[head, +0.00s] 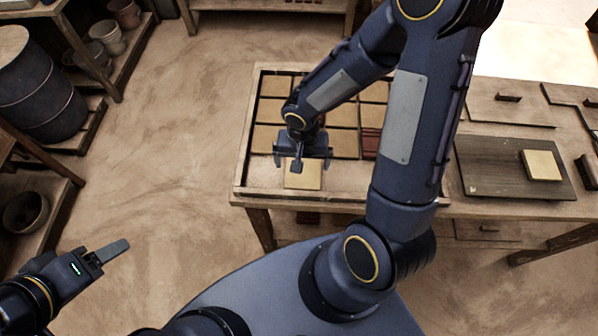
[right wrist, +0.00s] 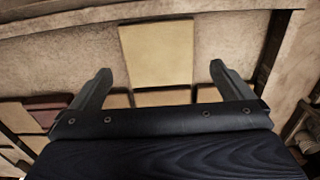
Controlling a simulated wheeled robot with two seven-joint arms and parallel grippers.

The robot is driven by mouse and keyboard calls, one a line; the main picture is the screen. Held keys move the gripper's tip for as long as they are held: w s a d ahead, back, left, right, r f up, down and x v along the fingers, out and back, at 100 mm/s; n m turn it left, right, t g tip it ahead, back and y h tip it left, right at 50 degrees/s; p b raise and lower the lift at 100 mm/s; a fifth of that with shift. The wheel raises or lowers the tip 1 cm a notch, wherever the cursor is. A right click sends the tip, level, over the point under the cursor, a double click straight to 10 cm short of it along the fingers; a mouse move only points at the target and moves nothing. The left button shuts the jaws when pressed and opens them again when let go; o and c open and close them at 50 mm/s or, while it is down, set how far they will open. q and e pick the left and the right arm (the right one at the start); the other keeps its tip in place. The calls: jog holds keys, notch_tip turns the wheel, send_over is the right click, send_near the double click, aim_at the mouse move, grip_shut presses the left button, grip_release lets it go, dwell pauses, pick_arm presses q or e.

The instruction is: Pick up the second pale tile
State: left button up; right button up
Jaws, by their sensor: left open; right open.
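A pale tile (head: 303,176) lies by itself in the front strip of the wooden tray (head: 240,172). My right gripper (head: 302,162) is over the tray at this tile and covers its far part in the head view. In the right wrist view the same pale tile (right wrist: 157,55) lies flat beyond the two spread, empty fingers (right wrist: 160,70). The height of the fingers above it is hard to judge. Another pale tile (head: 542,165) rests on the dark board (head: 490,180) at the right. My left gripper (head: 113,253) is open and empty at the lower left, away from the table.
Rows of tan tiles (head: 268,138) fill the tray behind the lone tile, with a dark red one (head: 370,140) at the right. Low wooden pieces with handles (head: 508,97) lie on the right of the table. A dark barrel (head: 38,90) and shelves stand at the left.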

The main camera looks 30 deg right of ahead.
aim_at(303, 173)
jog(key=f, duration=0.5)
jog(key=shift+w+d+f, duration=0.2)
jog(key=shift+d+f, duration=0.05)
jog(key=c, duration=1)
